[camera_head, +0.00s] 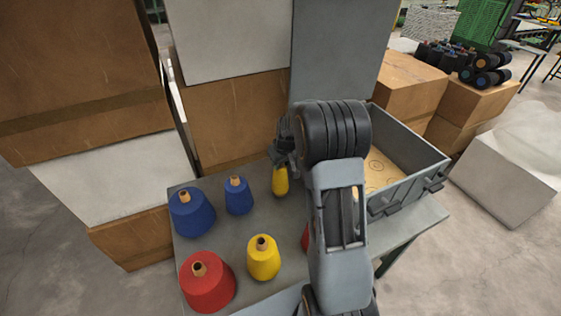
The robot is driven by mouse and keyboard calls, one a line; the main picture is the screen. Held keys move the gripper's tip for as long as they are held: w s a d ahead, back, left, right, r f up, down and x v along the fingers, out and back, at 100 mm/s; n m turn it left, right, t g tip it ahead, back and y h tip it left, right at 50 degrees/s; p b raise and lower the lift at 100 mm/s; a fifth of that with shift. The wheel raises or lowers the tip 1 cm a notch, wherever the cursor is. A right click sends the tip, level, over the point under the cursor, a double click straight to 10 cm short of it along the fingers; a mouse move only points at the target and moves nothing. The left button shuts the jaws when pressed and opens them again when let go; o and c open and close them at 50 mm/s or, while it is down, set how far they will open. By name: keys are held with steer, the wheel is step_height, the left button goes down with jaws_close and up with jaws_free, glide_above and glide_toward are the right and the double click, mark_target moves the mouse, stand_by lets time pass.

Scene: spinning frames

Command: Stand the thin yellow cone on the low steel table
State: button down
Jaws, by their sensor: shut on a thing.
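A slim yellow cone (281,182) is held in my gripper (283,160) near the back of the low steel table (226,232). My gripper is shut on its upper part, and the jaws hide its top. The cone looks roughly upright; I cannot tell whether its base touches the table. A wider yellow cone (263,257) stands nearer the front of the table. My arm hides part of the table to the right.
Two blue cones (192,212) and a red cone (208,283) stand at the left; another red thing (304,238) is mostly behind my arm. A grey open bin (407,190) fills the right side. Stacked boxes (240,115) rise behind.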

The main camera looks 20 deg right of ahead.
steer(key=shift+f+b, duration=0.35)
steer(key=shift+f, duration=0.05)
steer(key=c, duration=0.7)
jaws_free()
steer(key=shift+r, duration=0.1)
steer(key=v, duration=1.3)
steer(key=shift+r, duration=0.35)
steer(key=shift+m, duration=0.6)
steer(key=shift+s+a+r+p, duration=0.3)
steer(key=shift+s+a, duration=1.65)
steer(key=shift+s, duration=1.55)
steer(key=shift+s+a+r+p, duration=0.3)
steer(key=shift+s+a, duration=1.65)
steer(key=shift+s, duration=1.55)
steer(key=shift+s+a+r+p, duration=0.3)
steer(key=shift+s+a, duration=1.6)
steer(key=shift+s, duration=1.6)
